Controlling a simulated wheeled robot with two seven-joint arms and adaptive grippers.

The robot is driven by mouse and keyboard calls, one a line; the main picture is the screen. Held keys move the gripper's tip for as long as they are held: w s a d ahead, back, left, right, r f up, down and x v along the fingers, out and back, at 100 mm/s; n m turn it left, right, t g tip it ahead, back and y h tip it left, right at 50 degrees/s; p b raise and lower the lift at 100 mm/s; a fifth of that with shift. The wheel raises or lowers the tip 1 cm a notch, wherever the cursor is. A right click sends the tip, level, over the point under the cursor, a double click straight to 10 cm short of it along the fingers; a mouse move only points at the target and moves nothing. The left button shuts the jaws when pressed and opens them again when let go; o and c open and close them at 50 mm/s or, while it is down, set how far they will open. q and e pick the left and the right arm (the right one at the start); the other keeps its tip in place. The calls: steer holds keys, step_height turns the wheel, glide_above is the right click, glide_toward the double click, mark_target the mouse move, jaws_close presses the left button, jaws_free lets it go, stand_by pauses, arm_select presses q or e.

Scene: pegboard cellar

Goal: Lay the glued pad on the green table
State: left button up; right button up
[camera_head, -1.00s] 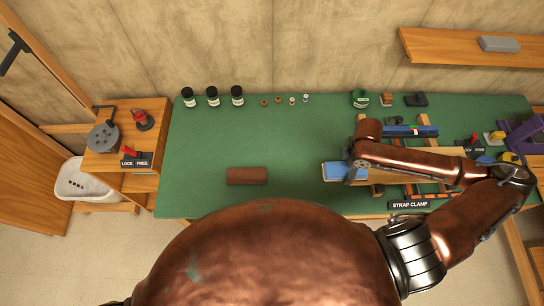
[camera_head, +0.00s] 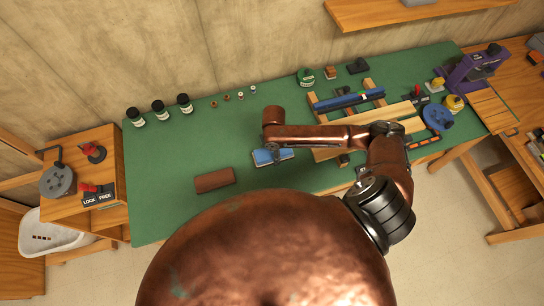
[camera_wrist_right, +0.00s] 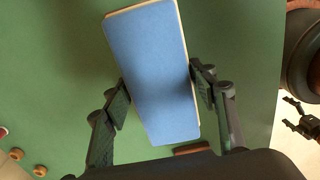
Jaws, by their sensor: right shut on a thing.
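The pad (camera_head: 273,157) is a flat blue-topped block with a pale edge. My right gripper (camera_head: 282,153) is shut on it near the front middle of the green table (camera_head: 215,140). In the right wrist view the blue pad (camera_wrist_right: 150,70) lies between the two fingers (camera_wrist_right: 160,92), with green table behind it. I cannot tell whether it touches the table. My arm hides part of the pad in the head view. My left gripper is out of the head view; a dark gripper with spread fingers, apparently my left one (camera_wrist_right: 298,117), shows at the right edge of the wrist view.
A brown block (camera_head: 214,180) lies left of the pad. The wooden strap-clamp frame (camera_head: 372,128) with a blue bar (camera_head: 348,100) is to the right. Black-capped jars (camera_head: 160,110) and small rings line the back. The table's left middle is clear.

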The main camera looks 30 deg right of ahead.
steer(key=shift+w+a+f, duration=0.1)
steer(key=shift+a+f, duration=0.1)
steer(key=shift+f, duration=1.6)
steer(key=shift+f, duration=0.1)
steer(key=o, duration=1.2)
step_height(320, 180, up, 12)
steer(key=shift+r, duration=0.15)
